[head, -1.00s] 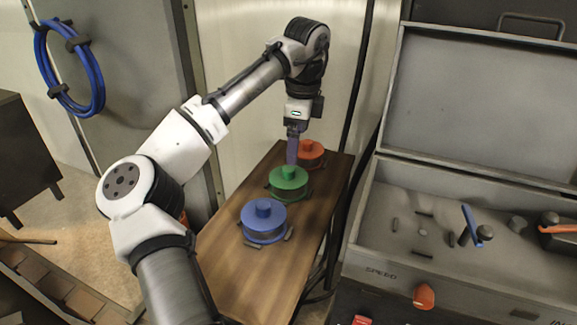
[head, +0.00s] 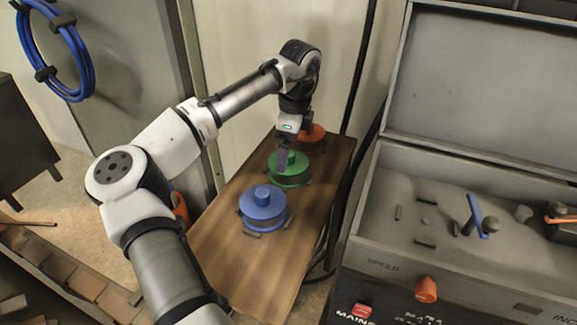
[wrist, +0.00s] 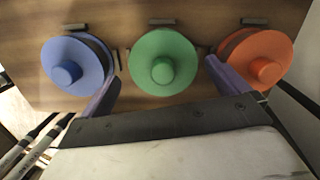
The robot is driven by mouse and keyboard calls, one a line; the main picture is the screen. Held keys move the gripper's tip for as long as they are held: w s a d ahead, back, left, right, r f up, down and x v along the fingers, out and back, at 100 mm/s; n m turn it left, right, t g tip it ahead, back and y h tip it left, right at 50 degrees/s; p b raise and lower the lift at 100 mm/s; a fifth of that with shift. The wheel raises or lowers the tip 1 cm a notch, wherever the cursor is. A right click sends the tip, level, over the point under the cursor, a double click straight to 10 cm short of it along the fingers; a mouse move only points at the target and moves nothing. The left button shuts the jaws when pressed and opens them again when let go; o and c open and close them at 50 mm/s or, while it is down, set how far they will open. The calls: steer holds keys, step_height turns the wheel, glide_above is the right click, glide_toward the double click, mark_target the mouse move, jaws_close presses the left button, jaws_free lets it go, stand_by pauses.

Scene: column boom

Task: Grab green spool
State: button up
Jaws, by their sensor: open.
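The green spool (head: 291,174) stands on the wooden bench between the other two spools. In the wrist view the green spool (wrist: 162,62), with its round top knob, lies centred just beyond and between my two purple fingers. My gripper (head: 284,160) is over the green spool in the head view and hides part of its top, including the knob. My gripper (wrist: 162,80) is open and empty, one finger on each side. I cannot tell whether the fingers touch the spool.
A blue spool (head: 263,210) stands nearer on the wooden bench (head: 225,250), and an orange spool (head: 315,138) farther back. Small dark blocks lie around the spools. An open grey case (head: 385,200) with a control panel stands to the right.

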mark_target(288, 164)
steer(key=shift+w+f+p, duration=0.15)
steer(key=shift+f+p, duration=0.35)
steer(key=shift+f, duration=1.8)
steer(key=shift+r, duration=0.1)
steer(key=c, duration=1.5)
